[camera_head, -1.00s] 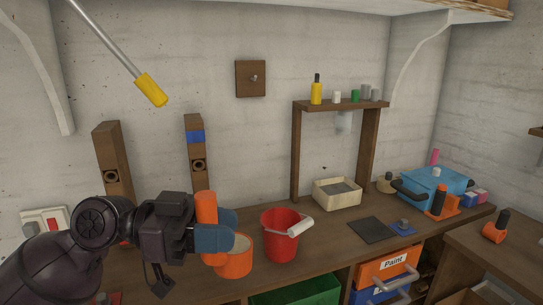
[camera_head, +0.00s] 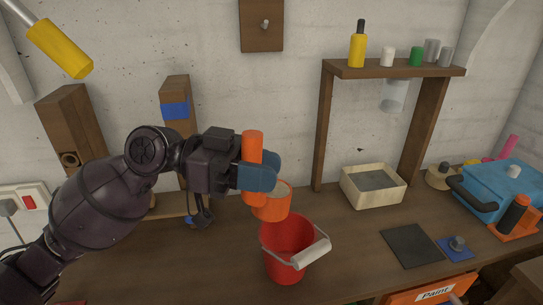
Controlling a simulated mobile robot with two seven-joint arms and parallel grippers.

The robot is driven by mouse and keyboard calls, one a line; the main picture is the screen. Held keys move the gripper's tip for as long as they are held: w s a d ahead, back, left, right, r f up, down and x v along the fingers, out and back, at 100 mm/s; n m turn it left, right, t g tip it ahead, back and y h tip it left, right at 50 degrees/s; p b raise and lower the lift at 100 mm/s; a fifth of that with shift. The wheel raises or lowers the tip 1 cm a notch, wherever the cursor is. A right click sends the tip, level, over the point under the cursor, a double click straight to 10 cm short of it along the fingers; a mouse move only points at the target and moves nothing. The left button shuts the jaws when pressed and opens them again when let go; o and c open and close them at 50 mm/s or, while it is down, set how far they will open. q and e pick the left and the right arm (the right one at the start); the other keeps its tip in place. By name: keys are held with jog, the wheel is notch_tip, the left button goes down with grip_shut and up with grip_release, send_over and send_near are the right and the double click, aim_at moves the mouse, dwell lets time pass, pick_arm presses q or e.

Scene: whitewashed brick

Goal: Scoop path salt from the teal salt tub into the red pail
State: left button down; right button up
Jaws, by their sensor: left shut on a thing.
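My left gripper (camera_head: 258,176), with blue fingers, is shut on the upright handle of an orange scoop (camera_head: 274,207). The scoop's cup appears just above the far rim of the red pail (camera_head: 284,262); I cannot tell whether they touch. A pale patch shows at the cup's mouth, partly hidden by the fingers; I cannot tell how much salt it holds. The pail stands upright on the wooden bench, its white grip hanging over the right front side. The visible inside of the pail is red. I see no tub that is clearly the teal salt tub. My right gripper is not in view.
A cream tray (camera_head: 373,200) stands under a wooden rack (camera_head: 395,70) with small bottles on top. A dark flat plate (camera_head: 411,246) lies right of the pail. A blue box (camera_head: 500,192) stands at the far right. Wooden posts stand behind my left arm.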

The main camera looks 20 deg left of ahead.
aim_at(274, 201)
pick_arm(q)
jog(key=shift+d+f+n+y, duration=0.1)
jog(key=shift+f+n+y, duration=0.2)
jog(key=shift+f, duration=0.5)
jog(key=shift+w+d+f+n+g, duration=0.1)
jog(key=shift+w+f+n+g, duration=0.15)
jog(key=shift+f, duration=0.35)
jog(key=shift+w+d+f+n+g, duration=0.15)
jog(key=shift+w+f+n, duration=0.1)
jog(key=shift+f, duration=0.3)
jog(key=f, duration=0.1)
jog(key=w+f+n+y, duration=0.1)
jog(key=f, duration=0.1)
jog(key=shift+d+p, duration=0.1)
jog(key=shift+p, duration=0.2)
jog(key=shift+f+g, duration=0.15)
jog(key=shift+g, duration=0.15)
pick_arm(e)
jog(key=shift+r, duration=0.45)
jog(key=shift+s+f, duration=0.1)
pick_arm(q)
jog(key=shift+f, duration=0.15)
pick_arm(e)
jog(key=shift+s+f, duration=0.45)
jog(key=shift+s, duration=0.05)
pick_arm(q)
jog(key=shift+f, duration=0.15)
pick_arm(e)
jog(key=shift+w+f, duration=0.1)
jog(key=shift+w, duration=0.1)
